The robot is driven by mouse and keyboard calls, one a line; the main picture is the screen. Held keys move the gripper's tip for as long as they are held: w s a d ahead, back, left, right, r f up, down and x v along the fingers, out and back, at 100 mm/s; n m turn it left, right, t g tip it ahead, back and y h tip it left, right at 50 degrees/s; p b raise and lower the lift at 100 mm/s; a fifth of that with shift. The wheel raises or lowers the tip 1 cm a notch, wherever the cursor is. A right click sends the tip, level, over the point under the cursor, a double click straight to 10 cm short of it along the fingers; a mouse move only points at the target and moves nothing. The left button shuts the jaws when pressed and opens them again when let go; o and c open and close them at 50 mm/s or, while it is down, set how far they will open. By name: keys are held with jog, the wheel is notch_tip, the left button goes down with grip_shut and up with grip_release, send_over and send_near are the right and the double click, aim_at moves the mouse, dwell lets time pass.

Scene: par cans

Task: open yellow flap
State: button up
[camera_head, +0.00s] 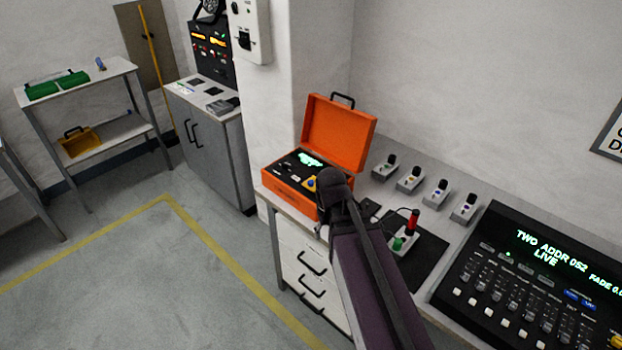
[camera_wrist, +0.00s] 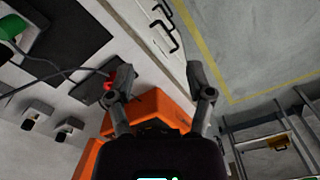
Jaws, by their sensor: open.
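The orange case (camera_head: 298,187) stands on the bench with its lid (camera_head: 340,133) raised. Its black panel has a lit green display (camera_head: 309,160) and, near the right side, a small yellow part (camera_head: 311,183) beside a blue one. I cannot tell for sure whether that yellow part is the flap. My gripper (camera_head: 332,186) is at the case's front right corner in the head view and hides part of it. In the wrist view my gripper (camera_wrist: 161,82) has its two fingers spread with nothing held between them, and the orange case (camera_wrist: 150,112) shows behind them.
Several small grey boxes (camera_head: 410,179) with dark upright parts line the wall side. A black mat (camera_head: 420,256) holds a green-and-red item (camera_head: 405,236) with a cable. A black console (camera_head: 540,280) fills the right. Drawers (camera_head: 310,278) sit below the bench; the floor at left is clear.

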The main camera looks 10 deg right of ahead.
aim_at(311, 181)
jog(key=w+r+n+p, duration=0.3)
jog(key=w+r+p, duration=0.2)
jog(key=w, duration=0.8)
jog(key=w+r+n+p, duration=0.3)
jog(key=w+r+p, duration=0.1)
jog(key=w, duration=0.9)
jog(key=shift+w+r+n+p, duration=0.3)
jog(key=shift+r+p, duration=0.05)
jog(key=shift+r, duration=0.3)
jog(key=shift+d+f, duration=0.1)
jog(key=shift+f, duration=0.1)
notch_tip(311, 181, down, 13)
jog(key=b, duration=1.3)
jog(key=shift+f+b, duration=0.2)
jog(key=shift+b, duration=0.2)
grip_shut()
jog(key=shift+d, duration=0.15)
